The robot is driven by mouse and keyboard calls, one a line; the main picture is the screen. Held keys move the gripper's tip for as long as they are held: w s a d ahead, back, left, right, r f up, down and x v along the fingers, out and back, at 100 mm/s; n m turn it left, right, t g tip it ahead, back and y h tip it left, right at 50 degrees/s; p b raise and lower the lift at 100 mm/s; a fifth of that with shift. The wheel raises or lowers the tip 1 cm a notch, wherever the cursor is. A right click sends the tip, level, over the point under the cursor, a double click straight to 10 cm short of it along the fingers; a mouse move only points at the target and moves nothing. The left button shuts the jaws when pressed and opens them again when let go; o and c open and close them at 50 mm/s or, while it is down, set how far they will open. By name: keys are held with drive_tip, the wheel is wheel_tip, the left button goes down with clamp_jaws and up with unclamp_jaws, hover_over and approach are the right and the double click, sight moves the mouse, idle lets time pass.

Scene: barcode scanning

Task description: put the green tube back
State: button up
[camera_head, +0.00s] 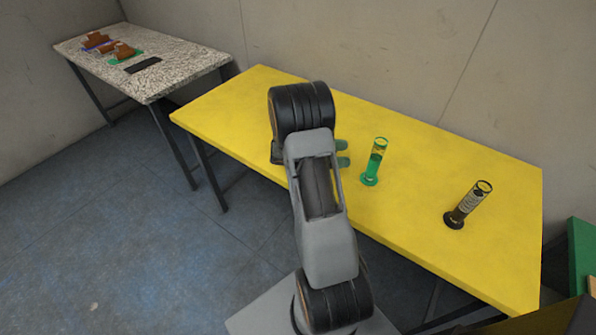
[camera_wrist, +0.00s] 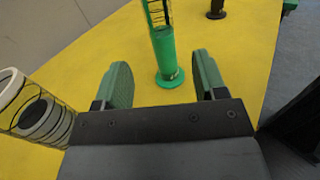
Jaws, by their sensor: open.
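The green tube (camera_head: 374,163) stands upright on the yellow table, with a round green foot, a green lower part and a clear upper part with dark markings. In the wrist view the green tube (camera_wrist: 164,52) shows between my two green fingers, its top cut off by the frame edge. My gripper (camera_head: 344,153) is open and empty, just left of the tube in the head view. In the wrist view my gripper (camera_wrist: 161,66) faces the tube, with a gap on each side. I cannot tell how far the tube is from the fingertips.
A dark tube (camera_head: 468,205) stands to the right on the yellow table (camera_head: 420,185). A clear tube with white and grey parts (camera_wrist: 36,112) is near my left finger. A speckled table (camera_head: 180,65) at back left holds brown items, a green mat (camera_head: 126,56) and a black mat (camera_head: 143,65).

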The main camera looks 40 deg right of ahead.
drive_tip(key=s+a+r+m+t+y, duration=0.1)
drive_tip(key=a+r+m+t+y, duration=0.1)
drive_tip(key=a, duration=0.8)
drive_tip(key=s+a+r+m+t+y, duration=0.1)
drive_tip(key=a+r+m+t+y, duration=0.2)
drive_tip(key=a+t+y, duration=0.4)
drive_tip(key=s+a+r+m+t+y, duration=0.1)
drive_tip(key=a+m+t+y, duration=0.4)
drive_tip(key=a, duration=0.8)
drive_tip(key=shift+s+r+t, duration=0.2)
drive_tip(key=shift+r+t, duration=0.2)
drive_tip(key=shift+r, duration=0.45)
drive_tip(key=shift+d, duration=0.1)
wheel_tip(320, 180, up, 4)
drive_tip(key=p, duration=0.3)
drive_tip(key=shift+f, duration=0.25)
